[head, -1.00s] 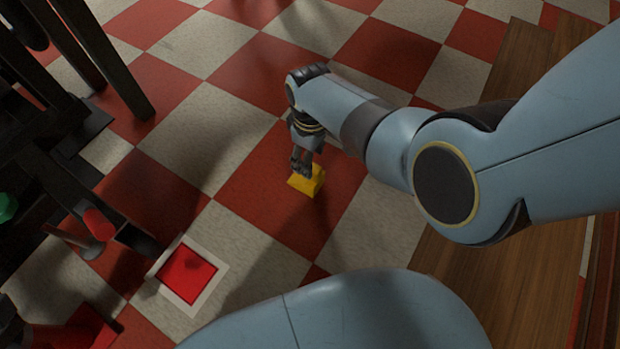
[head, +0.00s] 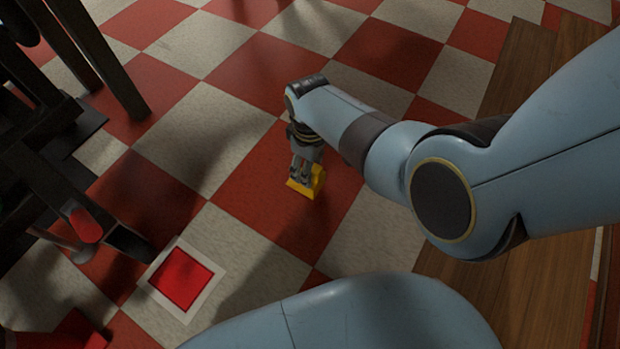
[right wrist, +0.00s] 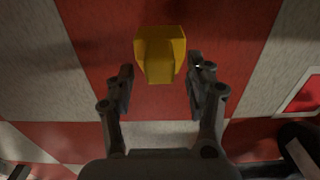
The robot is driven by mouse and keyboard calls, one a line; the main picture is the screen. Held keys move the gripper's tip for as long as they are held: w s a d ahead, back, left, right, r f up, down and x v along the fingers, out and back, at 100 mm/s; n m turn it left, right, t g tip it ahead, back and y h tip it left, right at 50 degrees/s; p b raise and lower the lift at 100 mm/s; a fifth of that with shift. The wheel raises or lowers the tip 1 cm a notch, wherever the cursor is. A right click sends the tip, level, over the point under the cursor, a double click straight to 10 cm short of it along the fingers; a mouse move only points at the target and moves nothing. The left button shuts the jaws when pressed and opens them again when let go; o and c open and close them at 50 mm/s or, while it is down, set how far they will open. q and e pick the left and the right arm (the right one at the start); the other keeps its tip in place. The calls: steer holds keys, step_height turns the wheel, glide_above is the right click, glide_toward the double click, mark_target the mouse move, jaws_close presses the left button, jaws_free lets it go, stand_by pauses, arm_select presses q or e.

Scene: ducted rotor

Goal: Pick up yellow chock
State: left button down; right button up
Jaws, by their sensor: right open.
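The yellow chock (head: 316,183) rests on a red floor tile in the head view, partly hidden behind my right gripper (head: 303,178). In the right wrist view the chock (right wrist: 161,55) lies just beyond the fingertips, roughly centred between them. My right gripper (right wrist: 160,80) is open and empty, with a finger on each side of the chock's line and a gap to each. My left gripper is not in view.
A red square with a white border (head: 182,279) lies on the checkered floor. Dark framework (head: 60,130) with red parts stands at the left. A wooden plank surface (head: 480,290) runs along the right. Floor around the chock is clear.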

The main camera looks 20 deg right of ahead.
jaws_close()
steer(key=shift+r, duration=0.1)
stand_by(0.6)
